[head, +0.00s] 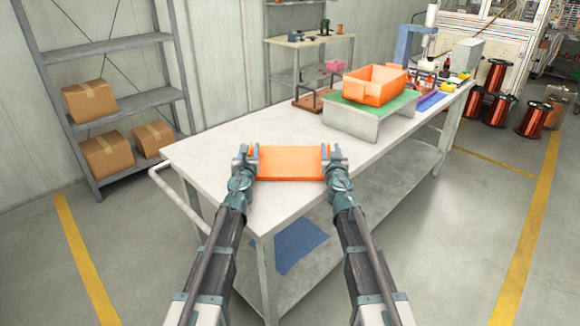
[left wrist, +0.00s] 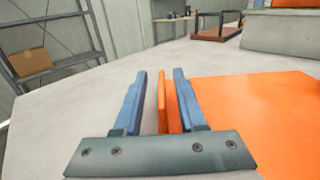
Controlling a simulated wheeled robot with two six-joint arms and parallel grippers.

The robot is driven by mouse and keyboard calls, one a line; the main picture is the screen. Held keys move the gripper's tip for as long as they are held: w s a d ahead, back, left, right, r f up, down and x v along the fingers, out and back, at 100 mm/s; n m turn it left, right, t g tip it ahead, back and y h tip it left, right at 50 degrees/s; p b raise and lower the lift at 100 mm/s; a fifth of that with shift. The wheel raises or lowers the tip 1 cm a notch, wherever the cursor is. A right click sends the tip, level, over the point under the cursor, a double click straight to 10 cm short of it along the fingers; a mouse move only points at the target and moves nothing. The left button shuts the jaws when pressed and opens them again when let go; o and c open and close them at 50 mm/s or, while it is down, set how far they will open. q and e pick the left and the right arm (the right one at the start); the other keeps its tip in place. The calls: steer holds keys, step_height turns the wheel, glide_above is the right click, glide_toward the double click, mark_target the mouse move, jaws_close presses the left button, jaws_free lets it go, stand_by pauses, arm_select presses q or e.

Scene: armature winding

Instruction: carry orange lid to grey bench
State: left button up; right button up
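The orange lid (head: 290,163) is a flat slab over the near end of the long grey bench (head: 205,155). I cannot tell whether it rests on the top or is just above it. My left gripper (head: 247,154) is at the lid's left edge. In the left wrist view its blue fingers (left wrist: 160,100) stand apart on either side of the lid's upright orange rim, with a gap to the left finger. The lid's face (left wrist: 255,115) spreads to the right. My right gripper (head: 335,154) is at the lid's right edge, its fingers apart.
An orange bin (head: 374,86) stands on a grey riser (head: 352,122) with a green top, farther along the bench. A dark frame (head: 312,100) stands left of it. Shelving with cardboard boxes (head: 90,101) is at the left. The bench top left of the lid is clear.

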arm_select(q)
steer(key=shift+r, duration=0.15)
arm_select(e)
steer(key=shift+w+a+r, duration=0.1)
steer(key=shift+w+a, duration=0.1)
